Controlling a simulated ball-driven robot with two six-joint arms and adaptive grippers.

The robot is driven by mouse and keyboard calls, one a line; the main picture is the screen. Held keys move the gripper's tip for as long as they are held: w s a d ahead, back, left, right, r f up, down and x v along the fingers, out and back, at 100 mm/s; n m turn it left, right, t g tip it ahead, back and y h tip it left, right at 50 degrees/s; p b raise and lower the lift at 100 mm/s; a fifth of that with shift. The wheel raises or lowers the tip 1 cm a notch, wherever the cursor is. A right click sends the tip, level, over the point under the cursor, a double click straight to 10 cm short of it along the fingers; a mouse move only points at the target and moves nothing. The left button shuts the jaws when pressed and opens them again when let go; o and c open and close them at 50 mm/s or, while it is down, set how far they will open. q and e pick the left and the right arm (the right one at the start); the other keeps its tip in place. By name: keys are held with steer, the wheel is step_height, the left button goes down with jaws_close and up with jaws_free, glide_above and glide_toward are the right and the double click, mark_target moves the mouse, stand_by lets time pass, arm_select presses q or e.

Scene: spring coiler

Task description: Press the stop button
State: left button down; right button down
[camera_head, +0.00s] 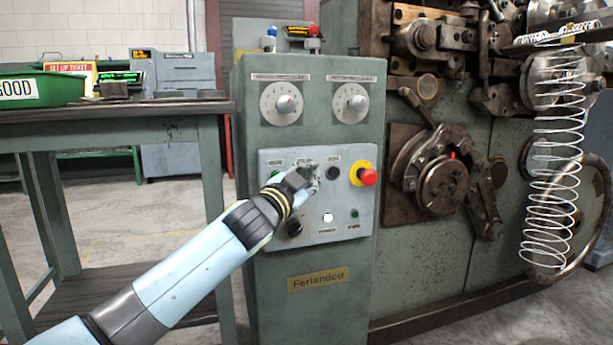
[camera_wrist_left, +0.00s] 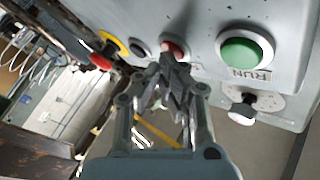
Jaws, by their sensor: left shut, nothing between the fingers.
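The control panel (camera_head: 345,233) is on the front of a grey-green cabinet. My left gripper (camera_head: 311,172) is shut and empty, with its tips at the panel's upper row. In the left wrist view, the tips (camera_wrist_left: 168,60) are right at a small red button (camera_wrist_left: 177,47), likely the stop button, and cover part of it. I cannot tell whether they touch or press it. In the head view my gripper hides this button. The green RUN button (camera_wrist_left: 242,50) is beside it in the wrist view. My right gripper is not in view.
A black button (camera_head: 333,173) and a red mushroom button on a yellow ring (camera_head: 363,174) are right of my gripper. A black knob (camera_head: 294,228) and white button (camera_head: 328,217) are below. A hanging spring (camera_head: 553,160) and a workbench (camera_head: 120,108) flank the cabinet.

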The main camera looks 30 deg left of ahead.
arm_select(q)
steer(key=shift+s, duration=0.1)
steer(key=shift+s+d, duration=0.4)
steer(key=shift+d, duration=0.2)
steer(key=s+d+p, duration=0.1)
steer(key=s+d, duration=0.2)
steer(key=shift+s+d, duration=0.15)
steer(key=shift+d, duration=0.25)
stand_by(0.9)
